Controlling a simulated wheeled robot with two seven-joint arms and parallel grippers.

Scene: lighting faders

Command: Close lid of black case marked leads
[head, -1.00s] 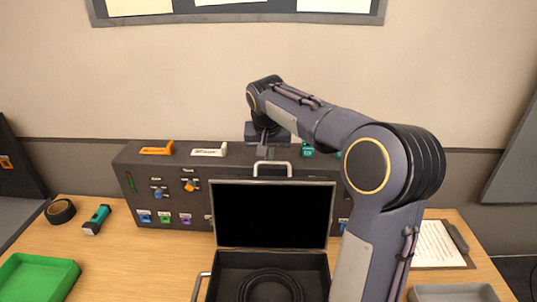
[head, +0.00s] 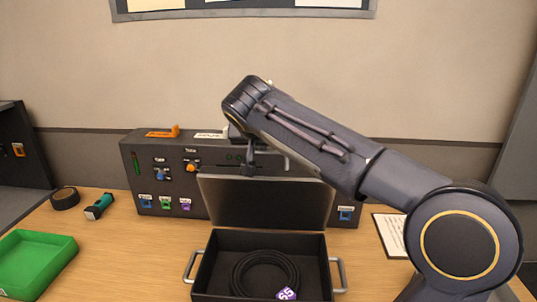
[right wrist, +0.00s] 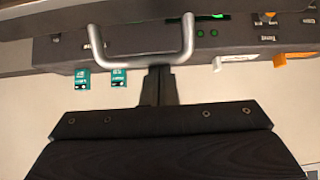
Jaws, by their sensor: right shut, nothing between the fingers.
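The black case (head: 212,270) stands open on the table, with a coiled black cable (head: 265,272) inside. Its lid (head: 267,203) is raised at the back, inner face towards me, and looks tilted somewhat forward. The lid's grey handle shows in the right wrist view (right wrist: 140,52), partly hidden by my arm in the head view. My right gripper (head: 250,168) is behind the lid's top edge, by the handle. In the right wrist view its fingers (right wrist: 159,72) are together and empty; contact with the lid cannot be told. No leads marking is readable. My left gripper is not in view.
A dark panel (head: 172,203) with coloured knobs and tags stands right behind the case. A green tray (head: 35,262), teal torch (head: 99,206) and black tape roll (head: 65,198) are at left. A paper sheet (head: 389,236) lies at right.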

